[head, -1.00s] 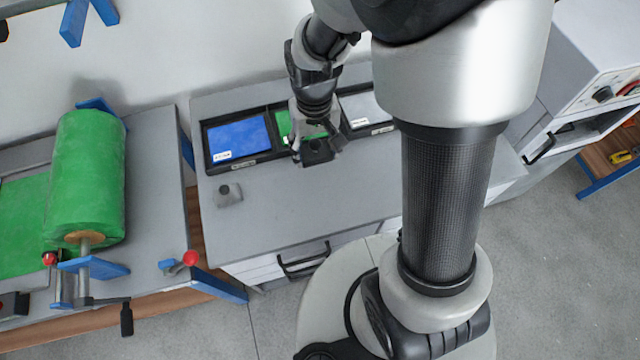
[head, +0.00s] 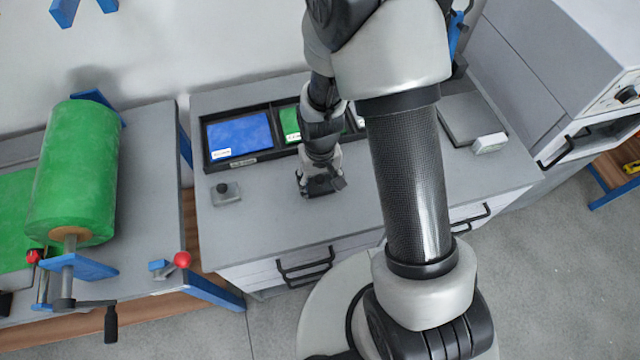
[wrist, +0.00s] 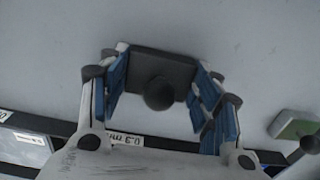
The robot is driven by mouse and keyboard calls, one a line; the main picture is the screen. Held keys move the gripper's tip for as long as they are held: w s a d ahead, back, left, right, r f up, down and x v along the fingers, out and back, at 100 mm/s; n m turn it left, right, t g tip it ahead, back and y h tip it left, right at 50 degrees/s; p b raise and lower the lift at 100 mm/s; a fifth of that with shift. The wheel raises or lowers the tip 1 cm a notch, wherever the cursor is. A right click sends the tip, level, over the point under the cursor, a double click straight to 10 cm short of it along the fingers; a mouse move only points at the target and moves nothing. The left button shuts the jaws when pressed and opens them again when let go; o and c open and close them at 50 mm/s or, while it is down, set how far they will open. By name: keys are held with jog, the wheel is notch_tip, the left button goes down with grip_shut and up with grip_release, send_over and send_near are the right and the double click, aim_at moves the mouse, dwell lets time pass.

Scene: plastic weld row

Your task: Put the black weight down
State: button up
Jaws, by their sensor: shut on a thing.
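The black weight (wrist: 160,78) is a dark square block with a round knob. In the wrist view it sits between the blue-padded fingers of my gripper (wrist: 163,92), which is shut on it. In the head view my gripper (head: 320,178) is over the bare grey bench top (head: 290,225), in front of the sample trays, with the dark weight (head: 321,187) at its tips. I cannot tell whether the weight touches the bench.
A second, grey weight with a knob (head: 226,193) stands on the bench to the left. Trays with a blue sheet (head: 240,137) and a green sheet (head: 290,122) line the back. A grey plate (head: 468,118) and a white block (head: 489,143) lie to the right. The bench front is clear.

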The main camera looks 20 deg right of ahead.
jog(key=shift+f, duration=0.2)
jog(key=shift+f, duration=0.2)
jog(key=o, duration=1.6)
jog(key=shift+r, duration=0.1)
